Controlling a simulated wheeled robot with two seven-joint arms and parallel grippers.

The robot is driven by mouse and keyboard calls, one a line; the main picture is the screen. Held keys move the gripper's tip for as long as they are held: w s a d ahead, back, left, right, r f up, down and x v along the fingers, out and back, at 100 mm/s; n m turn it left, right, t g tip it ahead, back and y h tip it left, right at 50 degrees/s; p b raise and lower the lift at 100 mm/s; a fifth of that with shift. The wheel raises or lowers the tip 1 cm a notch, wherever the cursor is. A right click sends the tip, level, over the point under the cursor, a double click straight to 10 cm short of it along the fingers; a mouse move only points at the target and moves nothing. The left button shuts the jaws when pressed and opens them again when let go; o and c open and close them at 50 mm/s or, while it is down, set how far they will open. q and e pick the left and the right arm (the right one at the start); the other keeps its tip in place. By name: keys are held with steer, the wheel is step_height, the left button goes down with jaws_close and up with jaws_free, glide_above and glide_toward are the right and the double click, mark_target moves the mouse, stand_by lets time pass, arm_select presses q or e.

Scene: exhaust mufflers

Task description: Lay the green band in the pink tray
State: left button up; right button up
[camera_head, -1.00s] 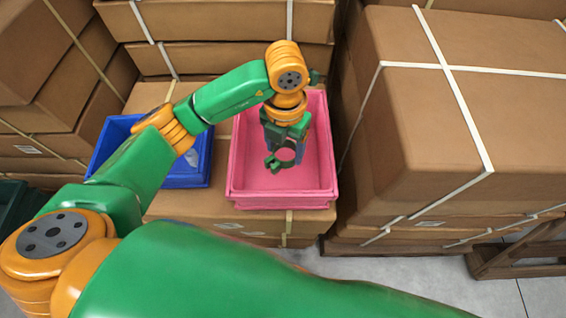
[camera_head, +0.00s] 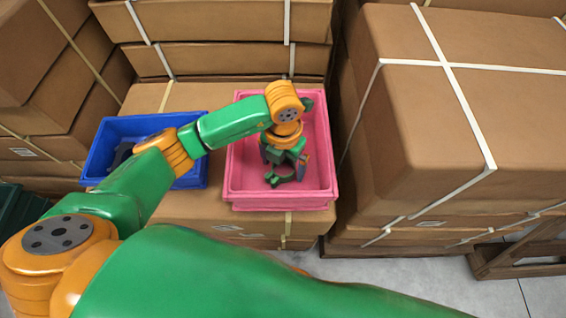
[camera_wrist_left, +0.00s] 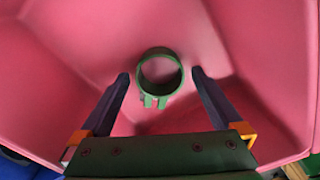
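The pink tray (camera_head: 234,180) stands on a cardboard box in the middle of the head view, and its walls fill most of the left wrist view (camera_wrist_left: 60,60). The green band (camera_head: 284,179) is a small ring with two short tabs, inside the tray's walls near the front. In the wrist view the band (camera_wrist_left: 143,72) shows its round opening, with clear gaps to both fingers. I cannot tell whether it touches the tray floor. My left gripper (camera_head: 287,163) reaches down into the tray, its fingers (camera_wrist_left: 160,75) spread on either side of the band. My right gripper is out of view.
A blue tray (camera_head: 192,181) with a dark item inside stands close on the left of the pink tray. Tall stacks of strapped cardboard boxes (camera_head: 430,130) rise on the right, behind and on the left. A wooden pallet (camera_head: 515,258) lies at the lower right.

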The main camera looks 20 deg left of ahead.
mark_target(283, 168)
arm_select(q)
steer(key=shift+r, duration=0.2)
step_height(283, 168, up, 12)
steer(key=p, duration=0.2)
